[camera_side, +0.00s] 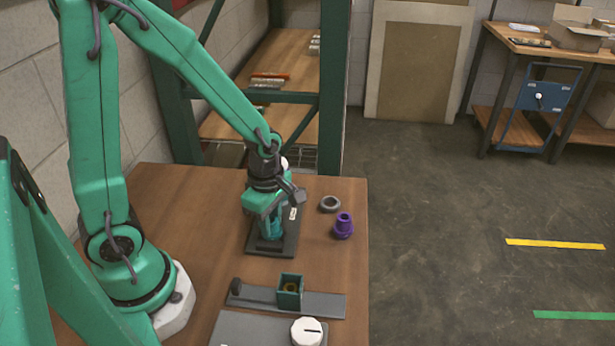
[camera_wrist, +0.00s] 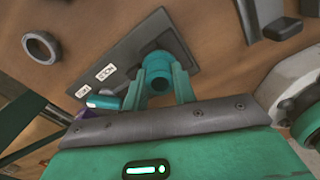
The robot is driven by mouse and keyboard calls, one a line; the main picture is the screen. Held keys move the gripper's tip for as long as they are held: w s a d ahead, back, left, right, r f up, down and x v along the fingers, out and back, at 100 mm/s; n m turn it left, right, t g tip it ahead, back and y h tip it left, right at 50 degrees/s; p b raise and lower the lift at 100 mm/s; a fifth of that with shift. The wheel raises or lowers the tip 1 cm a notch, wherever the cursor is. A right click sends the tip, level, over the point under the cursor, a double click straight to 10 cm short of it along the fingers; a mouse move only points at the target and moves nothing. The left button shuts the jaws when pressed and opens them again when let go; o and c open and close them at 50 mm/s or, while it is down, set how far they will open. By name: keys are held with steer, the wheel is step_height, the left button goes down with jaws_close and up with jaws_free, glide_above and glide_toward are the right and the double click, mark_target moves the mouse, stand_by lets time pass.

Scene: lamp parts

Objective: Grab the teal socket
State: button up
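The teal socket (camera_wrist: 158,70) stands on a dark plate (camera_wrist: 122,62) that has white labels. In the wrist view it lies between the two fingertips of my gripper (camera_wrist: 160,76), with one finger on each side. The fingers are apart, and I see no clear grip on the socket. In the side view my gripper (camera_side: 271,222) points down over the dark plate (camera_side: 286,243), and the socket (camera_side: 271,229) is largely hidden by the fingers.
A grey ring (camera_side: 330,204) and a purple part (camera_side: 343,226) lie right of the plate. In front are a grey fixture with a teal square box (camera_side: 290,291) and a white round knob (camera_side: 307,331). The table's right edge is close to these parts.

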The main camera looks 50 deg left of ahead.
steer(key=shift+c, duration=1.2)
steer(key=shift+r, duration=0.2)
steer(key=shift+w+r, duration=0.1)
steer(key=shift+r, duration=1.9)
steer(key=s+d+r, duration=0.6)
steer(key=d, duration=0.4)
steer(key=shift+s+r, duration=0.2)
steer(key=shift+r, duration=0.15)
